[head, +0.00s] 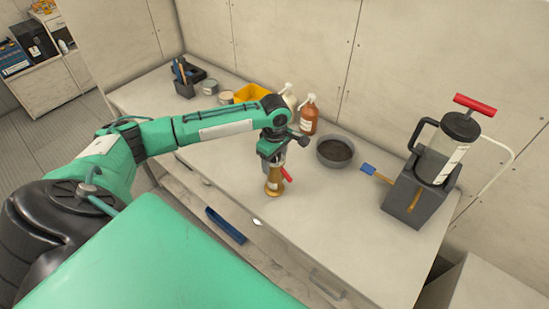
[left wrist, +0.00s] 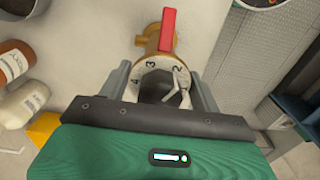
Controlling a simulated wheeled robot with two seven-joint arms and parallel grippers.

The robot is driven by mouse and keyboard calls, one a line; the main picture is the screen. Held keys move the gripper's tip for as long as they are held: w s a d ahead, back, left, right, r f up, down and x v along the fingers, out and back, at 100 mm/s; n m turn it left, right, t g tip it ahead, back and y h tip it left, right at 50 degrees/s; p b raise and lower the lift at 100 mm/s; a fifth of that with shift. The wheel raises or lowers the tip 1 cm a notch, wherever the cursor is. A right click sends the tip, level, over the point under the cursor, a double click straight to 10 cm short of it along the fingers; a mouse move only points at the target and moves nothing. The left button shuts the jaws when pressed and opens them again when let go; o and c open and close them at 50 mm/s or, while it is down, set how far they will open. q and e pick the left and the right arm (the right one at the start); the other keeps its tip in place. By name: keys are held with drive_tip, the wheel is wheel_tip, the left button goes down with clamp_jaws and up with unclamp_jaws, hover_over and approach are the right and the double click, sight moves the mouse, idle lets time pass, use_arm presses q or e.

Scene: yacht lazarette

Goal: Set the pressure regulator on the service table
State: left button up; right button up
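The pressure regulator (head: 274,186) is a brass body with a red lever, standing on the service table (head: 240,206) near its front edge. In the left wrist view the regulator (left wrist: 160,72) shows a pale dial with numbers, a dark knob in its middle and the red lever beyond. My left gripper (head: 274,160) is right above it, pointing down. In the left wrist view the fingers of my left gripper (left wrist: 161,84) are apart on either side of the dial, with gaps to the knob. Whether a fingertip touches the dial's rim is unclear. My right gripper is out of view.
A grey bowl (head: 335,152), an amber bottle (head: 308,116) and a yellow bin (head: 252,94) stand behind the gripper. The table's front left is clear.

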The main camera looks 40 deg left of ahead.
use_arm(q)
drive_tip(key=o, duration=0.3)
drive_tip(key=shift+r+b, duration=0.3)
drive_tip(key=shift+r, duration=0.15)
wheel_tip(320, 180, up, 10)
drive_tip(key=b, duration=0.3)
drive_tip(key=shift+r, duration=0.65)
